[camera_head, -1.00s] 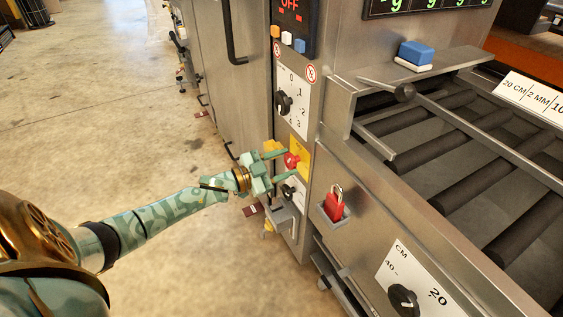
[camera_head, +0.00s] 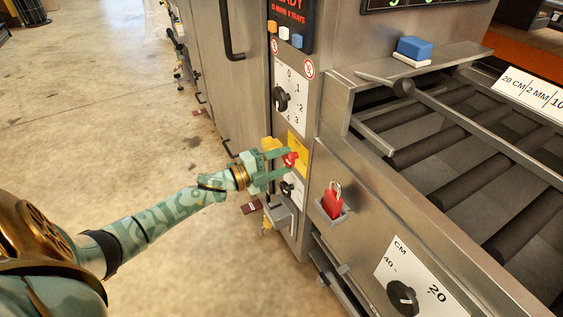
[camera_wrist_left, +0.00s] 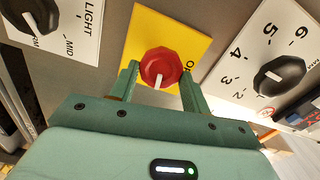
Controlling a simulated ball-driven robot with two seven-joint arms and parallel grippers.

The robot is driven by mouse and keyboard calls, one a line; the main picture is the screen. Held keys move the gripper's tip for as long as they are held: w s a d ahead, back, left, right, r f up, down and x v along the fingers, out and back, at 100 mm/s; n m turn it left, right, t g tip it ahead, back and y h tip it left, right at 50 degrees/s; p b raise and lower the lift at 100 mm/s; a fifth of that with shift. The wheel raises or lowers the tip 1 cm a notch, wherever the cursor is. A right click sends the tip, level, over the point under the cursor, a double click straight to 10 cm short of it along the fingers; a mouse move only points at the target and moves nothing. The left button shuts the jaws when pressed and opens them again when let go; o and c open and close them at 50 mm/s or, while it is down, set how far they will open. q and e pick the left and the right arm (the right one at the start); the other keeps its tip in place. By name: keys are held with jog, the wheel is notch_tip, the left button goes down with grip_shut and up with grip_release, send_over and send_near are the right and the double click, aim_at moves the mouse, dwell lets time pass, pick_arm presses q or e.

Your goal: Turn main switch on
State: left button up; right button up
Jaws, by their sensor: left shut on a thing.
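The main switch is a red knob (camera_head: 290,159) on a yellow plate (camera_head: 299,142) on the steel machine's front panel. In the left wrist view the red knob (camera_wrist_left: 160,66) shows a white pointer line at its lower middle. My left gripper (camera_head: 289,164) has one finger on either side of the knob and is shut on it. The plate's lettering is mostly covered by the knob and finger. The display (camera_head: 291,14) above shows red text ending in "ADY" with a line about trays. My right gripper is out of view.
A black dial (camera_head: 281,99) sits above the switch and another black knob (camera_head: 287,188) below it. A red padlock (camera_head: 332,201) hangs in a holder to the right. A roller conveyor (camera_head: 460,150) lies further right.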

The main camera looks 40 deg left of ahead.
pick_arm(q)
jog(key=shift+f+m, duration=0.2)
jog(key=shift+m, duration=0.7)
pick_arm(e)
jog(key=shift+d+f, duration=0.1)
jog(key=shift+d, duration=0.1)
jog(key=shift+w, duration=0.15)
pick_arm(q)
jog(key=o, duration=1)
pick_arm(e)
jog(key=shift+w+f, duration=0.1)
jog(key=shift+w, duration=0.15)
pick_arm(q)
jog(key=shift+r, duration=0.1)
jog(key=p+v, duration=0.4)
jog(key=v, duration=1.2)
jog(key=shift+s+a, duration=0.1)
jog(key=shift+s, duration=0.1)
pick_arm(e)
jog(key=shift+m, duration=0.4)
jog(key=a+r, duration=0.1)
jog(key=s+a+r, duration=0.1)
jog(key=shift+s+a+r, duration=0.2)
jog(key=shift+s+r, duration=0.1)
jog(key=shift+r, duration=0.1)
